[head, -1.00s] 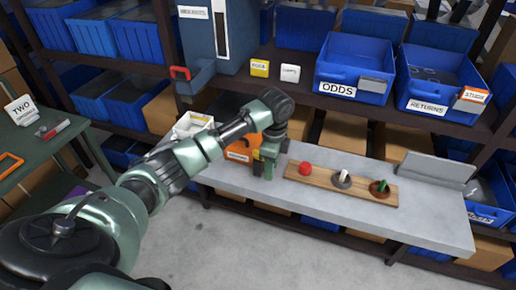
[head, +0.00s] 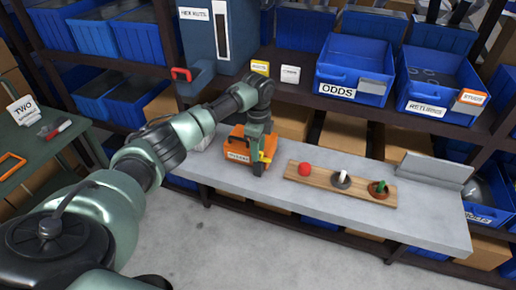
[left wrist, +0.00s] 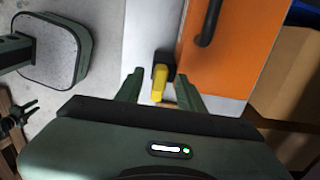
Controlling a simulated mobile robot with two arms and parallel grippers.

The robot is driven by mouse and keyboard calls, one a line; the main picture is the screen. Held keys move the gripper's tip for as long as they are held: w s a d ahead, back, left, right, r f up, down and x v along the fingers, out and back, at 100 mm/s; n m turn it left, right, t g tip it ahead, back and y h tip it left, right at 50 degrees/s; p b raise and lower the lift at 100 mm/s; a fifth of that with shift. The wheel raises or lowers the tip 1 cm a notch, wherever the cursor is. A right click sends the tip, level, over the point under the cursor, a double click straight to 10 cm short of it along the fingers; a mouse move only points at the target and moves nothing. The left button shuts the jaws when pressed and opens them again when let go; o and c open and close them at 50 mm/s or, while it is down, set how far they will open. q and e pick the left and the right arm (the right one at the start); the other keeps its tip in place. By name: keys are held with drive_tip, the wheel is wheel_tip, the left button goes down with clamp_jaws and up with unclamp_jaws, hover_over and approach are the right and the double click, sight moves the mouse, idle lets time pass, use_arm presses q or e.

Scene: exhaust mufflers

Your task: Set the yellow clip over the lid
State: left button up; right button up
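The orange case (head: 237,146) stands on the left part of the grey bench; its dark handle shows in the left wrist view (left wrist: 209,22). The yellow clip (left wrist: 159,88) sits at a black mount (left wrist: 162,60) beside the orange lid face (left wrist: 240,50). The clip also shows in the head view (head: 267,156), partly hidden by my gripper. My left gripper (left wrist: 160,92) is open, with a finger on each side of the clip and visible gaps to it. In the head view the left gripper (head: 258,165) is at the case's right end. My right gripper is not in view.
A wooden board (head: 340,183) with a red knob (head: 304,169) and two pegged discs lies right of the case on the grey bench (head: 425,222). Blue bins (head: 352,68) fill the shelf above. A green table (head: 40,145) stands at left.

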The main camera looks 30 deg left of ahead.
use_arm(q)
drive_tip(key=shift+f, duration=0.25)
drive_tip(key=shift+c, duration=0.4)
clamp_jaws()
